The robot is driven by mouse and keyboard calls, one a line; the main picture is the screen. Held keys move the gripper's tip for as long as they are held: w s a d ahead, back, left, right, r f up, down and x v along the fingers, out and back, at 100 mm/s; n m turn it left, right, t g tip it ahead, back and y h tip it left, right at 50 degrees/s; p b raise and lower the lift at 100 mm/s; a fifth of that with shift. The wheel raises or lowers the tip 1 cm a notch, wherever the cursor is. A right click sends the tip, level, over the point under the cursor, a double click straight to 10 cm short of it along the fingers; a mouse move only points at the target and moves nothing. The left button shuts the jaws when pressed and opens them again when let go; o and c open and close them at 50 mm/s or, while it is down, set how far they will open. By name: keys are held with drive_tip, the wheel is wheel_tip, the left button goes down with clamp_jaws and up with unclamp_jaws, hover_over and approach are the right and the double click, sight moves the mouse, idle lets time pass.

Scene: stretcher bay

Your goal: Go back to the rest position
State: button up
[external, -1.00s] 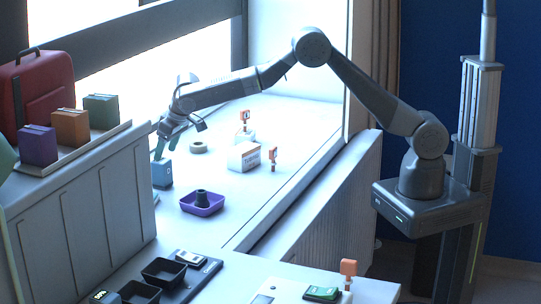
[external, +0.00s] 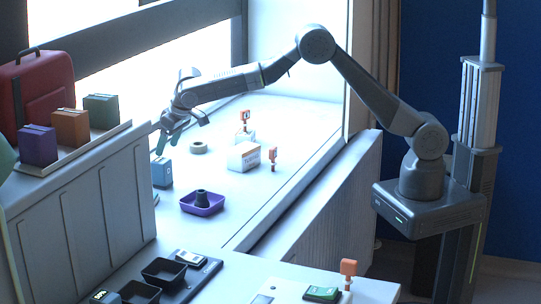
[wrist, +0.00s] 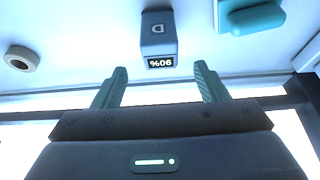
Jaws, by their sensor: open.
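My gripper (external: 166,143) is open and empty, raised over the far left part of the white windowsill (external: 233,187). Its two green fingers also show spread apart in the wrist view (wrist: 157,88). A blue-grey box (external: 162,173) stands on the sill just below the fingers, apart from them. In the wrist view the box (wrist: 157,33) lies beyond the fingertips and shows a "90%" label and a letter D. My arm stretches left from its base with the elbow raised.
A tape ring (external: 198,147), a white carton (external: 244,157), orange-topped items (external: 272,156) and a purple tray (external: 202,203) stand on the sill. At left, a cabinet shelf holds a red case (external: 42,88) and several coloured boxes. Black trays (external: 164,271) stand in front. A teal object (wrist: 252,18) shows in the wrist view.

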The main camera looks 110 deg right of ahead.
sight(159, 160)
drive_tip(key=p+x, duration=0.1)
drive_tip(key=x, duration=0.8)
drive_tip(key=shift+f+p, duration=0.1)
drive_tip(key=shift+p, duration=0.3)
drive_tip(key=shift+w+d+r+b, duration=0.1)
drive_tip(key=shift+w+r+b, duration=0.2)
drive_tip(key=shift+r, duration=0.1)
drive_tip(key=shift+s+r, duration=0.2)
drive_tip(key=shift+r, duration=0.7)
